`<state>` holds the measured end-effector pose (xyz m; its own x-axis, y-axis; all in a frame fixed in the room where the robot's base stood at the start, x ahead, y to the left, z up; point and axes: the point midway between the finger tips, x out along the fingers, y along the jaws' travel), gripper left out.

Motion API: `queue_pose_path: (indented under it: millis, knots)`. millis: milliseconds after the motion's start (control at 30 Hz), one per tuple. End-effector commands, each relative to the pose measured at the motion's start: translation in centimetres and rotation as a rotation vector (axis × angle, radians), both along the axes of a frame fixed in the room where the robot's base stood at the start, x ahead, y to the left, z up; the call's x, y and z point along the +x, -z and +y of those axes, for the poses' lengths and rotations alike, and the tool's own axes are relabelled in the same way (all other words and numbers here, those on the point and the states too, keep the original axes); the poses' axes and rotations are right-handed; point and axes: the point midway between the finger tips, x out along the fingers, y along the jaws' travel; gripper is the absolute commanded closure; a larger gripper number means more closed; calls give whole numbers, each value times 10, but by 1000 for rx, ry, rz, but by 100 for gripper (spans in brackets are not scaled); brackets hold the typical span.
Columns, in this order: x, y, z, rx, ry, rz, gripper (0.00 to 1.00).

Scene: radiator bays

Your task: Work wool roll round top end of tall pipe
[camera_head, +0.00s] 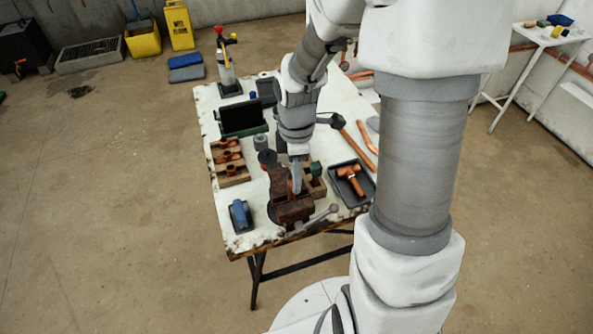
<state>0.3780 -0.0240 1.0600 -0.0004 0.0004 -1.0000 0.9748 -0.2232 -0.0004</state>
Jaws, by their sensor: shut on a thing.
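My gripper (297,183) points down over the rusty brown vise (294,210) at the bench's near edge. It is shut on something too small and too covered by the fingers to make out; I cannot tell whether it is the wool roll. A thin copper-coloured upright (290,187) shows beside the fingers at the vise, seemingly the tall pipe. Its top end is partly hidden by my gripper, and I cannot tell whether they touch.
The white workbench (232,100) is crowded. A wooden rack with copper fittings (229,160) and a blue item (240,213) lie left. A dark tray (338,171) with a copper tee (352,180) and a hammer (350,137) lie right. A green-topped item (316,170) stands close beside my gripper.

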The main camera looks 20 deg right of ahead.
Motion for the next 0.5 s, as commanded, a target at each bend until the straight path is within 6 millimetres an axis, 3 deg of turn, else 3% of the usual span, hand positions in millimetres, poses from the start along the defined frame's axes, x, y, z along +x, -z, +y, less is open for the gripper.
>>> queue_pose_path:
  millis: [500]
  knots:
    - [0,-46,0,0,0,0,100]
